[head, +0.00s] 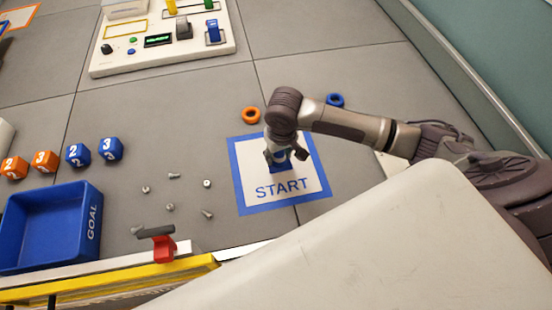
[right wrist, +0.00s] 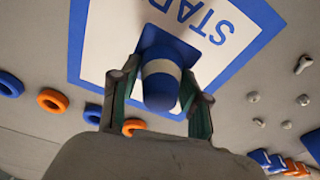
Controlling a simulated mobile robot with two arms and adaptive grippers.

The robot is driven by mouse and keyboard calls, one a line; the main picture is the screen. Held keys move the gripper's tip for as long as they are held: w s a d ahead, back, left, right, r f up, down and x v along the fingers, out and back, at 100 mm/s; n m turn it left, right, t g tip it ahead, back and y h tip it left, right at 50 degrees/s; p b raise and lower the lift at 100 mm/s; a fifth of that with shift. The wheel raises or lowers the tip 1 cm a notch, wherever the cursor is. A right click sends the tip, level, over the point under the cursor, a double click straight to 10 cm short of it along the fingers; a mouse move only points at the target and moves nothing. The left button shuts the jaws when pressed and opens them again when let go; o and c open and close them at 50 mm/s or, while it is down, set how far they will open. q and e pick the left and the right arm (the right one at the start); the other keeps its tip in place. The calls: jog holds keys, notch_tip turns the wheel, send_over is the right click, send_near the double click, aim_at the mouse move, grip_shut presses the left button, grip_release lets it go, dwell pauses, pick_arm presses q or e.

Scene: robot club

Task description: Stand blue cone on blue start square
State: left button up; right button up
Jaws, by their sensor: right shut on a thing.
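The blue start square (head: 237,178) is a white sheet with a blue border and the word START, lying flat on the grey floor mat. The blue cone (head: 281,166) is over its white middle, mostly hidden by my right gripper (head: 286,155) in the head view. In the right wrist view the cone (right wrist: 161,70) has a square blue base, a white band and a blue tip. The right gripper (right wrist: 160,102) is shut on the cone's upper part. The base is at the white sheet; I cannot tell whether it touches. My left gripper is not in view.
An orange ring (head: 251,116) and a blue ring (head: 336,100) lie behind the square. Several screws (head: 170,207) lie to its left. A blue GOAL bin (head: 50,230), numbered cubes (head: 77,154) and a red clamp (head: 160,246) are farther left. A control board (head: 160,55) lies behind.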

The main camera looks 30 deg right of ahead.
aim_at(276, 158)
jog(key=shift+w+d+f, duration=0.1)
jog(key=shift+w+f, duration=0.35)
jog(key=shift+w, duration=0.3)
jog(key=shift+w+d+f, duration=0.1)
jog(key=shift+w+f, duration=0.25)
jog(key=shift+w, duration=0.1)
notch_tip(276, 158, down, 3)
jog(key=shift+s+f+b, duration=0.1)
jog(key=shift+b, duration=0.3)
jog(key=shift+f, duration=0.3)
jog(key=shift+f, duration=0.1)
jog(key=o, duration=1.2)
jog(key=shift+c, duration=0.2)
jog(key=r, duration=0.4)
jog(key=s+r+p, duration=0.1)
jog(key=r, duration=0.7)
jog(key=shift+s+r+p, duration=0.1)
jog(key=shift+s+p, duration=0.1)
jog(key=shift+p, duration=0.2)
